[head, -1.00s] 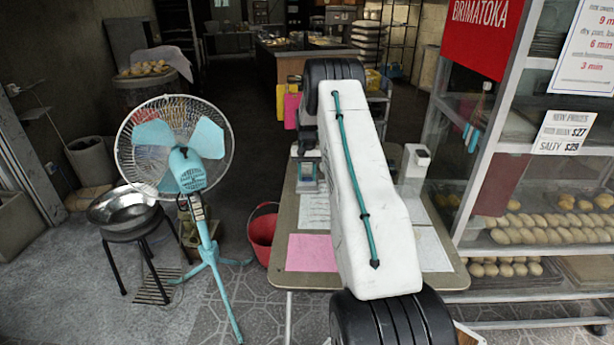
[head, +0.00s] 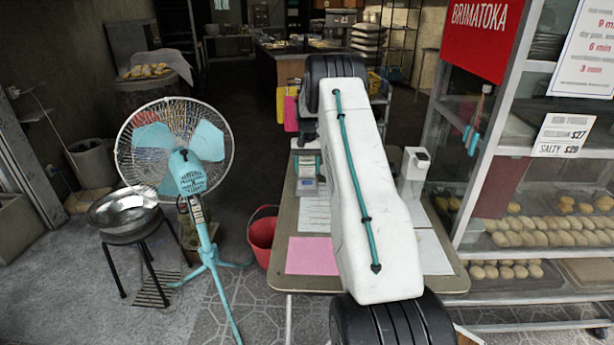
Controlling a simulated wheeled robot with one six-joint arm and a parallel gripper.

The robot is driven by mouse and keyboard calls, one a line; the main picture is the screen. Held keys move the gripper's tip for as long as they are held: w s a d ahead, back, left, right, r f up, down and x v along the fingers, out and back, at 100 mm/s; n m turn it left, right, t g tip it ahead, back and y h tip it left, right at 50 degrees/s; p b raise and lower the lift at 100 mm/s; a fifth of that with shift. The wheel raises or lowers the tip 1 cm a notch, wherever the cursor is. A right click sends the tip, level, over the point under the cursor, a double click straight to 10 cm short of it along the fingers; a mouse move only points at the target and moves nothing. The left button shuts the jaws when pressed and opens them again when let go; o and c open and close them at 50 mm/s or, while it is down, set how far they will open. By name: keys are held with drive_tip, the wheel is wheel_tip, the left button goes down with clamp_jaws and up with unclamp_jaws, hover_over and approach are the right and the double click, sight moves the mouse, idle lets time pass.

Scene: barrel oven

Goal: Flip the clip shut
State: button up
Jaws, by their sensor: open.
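I cannot make out a clip in the head view. My own white arm link with a teal cable covers the middle of the table (head: 312,255), and my gripper is hidden behind it or out of view. A pink sheet (head: 312,256) lies flat at the table's front left. A white sheet (head: 314,214) lies behind it, and another white sheet (head: 432,252) shows at the right of the arm. A small teal and white object (head: 307,175) stands at the table's back left; its details are too small to tell.
A white device (head: 414,164) stands at the table's right side. A glass bread case (head: 545,195) stands close on the right. A teal fan (head: 190,170), a stool with a metal bowl (head: 124,213) and a red bucket (head: 262,235) stand left. Patterned floor is free in front.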

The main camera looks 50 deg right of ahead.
sight(307, 180)
drive_tip(key=r, duration=0.3)
drive_tip(key=shift+w+d+r, duration=0.2)
drive_tip(key=shift+r, duration=0.15)
drive_tip(key=s+a+r+n, duration=0.2)
drive_tip(key=s+a+r, duration=0.35)
drive_tip(key=a, duration=0.45)
drive_tip(key=s+a+r+n+g, duration=0.1)
drive_tip(key=s+a+r, duration=0.45)
drive_tip(key=a, duration=0.45)
drive_tip(key=s+a+r+n, duration=0.2)
drive_tip(key=s+a+r, duration=0.35)
drive_tip(key=a, duration=0.45)
drive_tip(key=s+a+r+n+t, duration=0.1)
drive_tip(key=s+a+r+n, duration=0.1)
drive_tip(key=s+a, duration=0.6)
drive_tip(key=s+a+r+n+t+h, duration=0.1)
drive_tip(key=s+a+r+n+t, duration=0.1)
drive_tip(key=s+a, duration=0.7)
drive_tip(key=s, duration=0.4)
drive_tip(key=shift+s+a+n, duration=0.15)
drive_tip(key=shift+s+n, duration=0.1)
drive_tip(key=shift+n, duration=0.05)
